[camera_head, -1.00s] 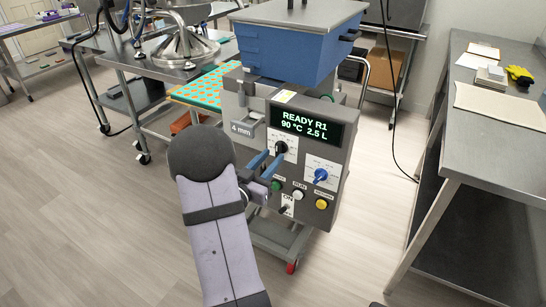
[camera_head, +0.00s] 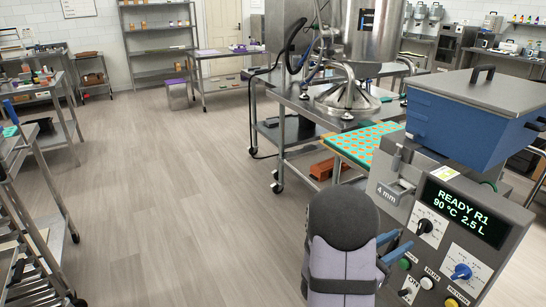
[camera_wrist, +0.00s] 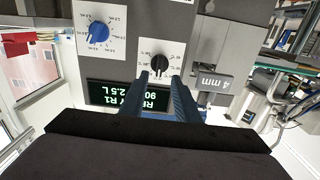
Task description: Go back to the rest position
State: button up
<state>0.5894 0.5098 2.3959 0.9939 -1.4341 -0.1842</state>
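My gripper (camera_wrist: 161,80) has two blue fingers with a clear gap between them and nothing held. In the wrist view, which shows the panel upside down, the fingers point at the black knob (camera_wrist: 160,62). I cannot tell whether they touch it. In the head view, my gripper (camera_head: 397,247) is just left of and below the black knob (camera_head: 425,226), partly hidden behind my dark arm joint. The grey depositor panel's display (camera_head: 463,212) reads READY R1, 90 °C, 2.5 L. A blue knob (camera_head: 461,272) sits at lower right.
The blue lidded hopper (camera_head: 470,130) tops the depositor. A "4 mm" block (camera_head: 390,194) juts out beside the panel. Open floor (camera_head: 170,200) lies left; a rack (camera_head: 35,220) stands far left.

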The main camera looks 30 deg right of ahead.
jog(key=w+a+f+n+t+y, duration=0.1)
jog(key=w+a+f+t+y, duration=0.15)
jog(key=a+f+y, duration=0.4)
jog(key=w+a+f+n+t+y, duration=0.1)
jog(key=w+f+n+y, duration=0.15)
jog(key=f, duration=0.75)
jog(key=s+a+f+n+g+y, duration=0.1)
jog(key=a+f+y, duration=0.3)
jog(key=a, duration=0.4)
jog(key=s+a+f+n+g+y, duration=0.1)
jog(key=a+f+n+y, duration=0.2)
jog(key=a, duration=0.5)
jog(key=s+a+r+n+g+y, duration=0.4)
jog(key=s+a+r+n, duration=0.15)
jog(key=s+a, duration=0.5)
jog(key=w+a+r+n+t+h, duration=0.2)
jog(key=w+a+r+n+t, duration=0.1)
jog(key=w+a+r+n, duration=0.3)
notch_tip(320, 180, up, 15)
jog(key=p, duration=1.4)
jog(key=shift+a+m, duration=0.35)
jog(key=shift+m, duration=0.05)
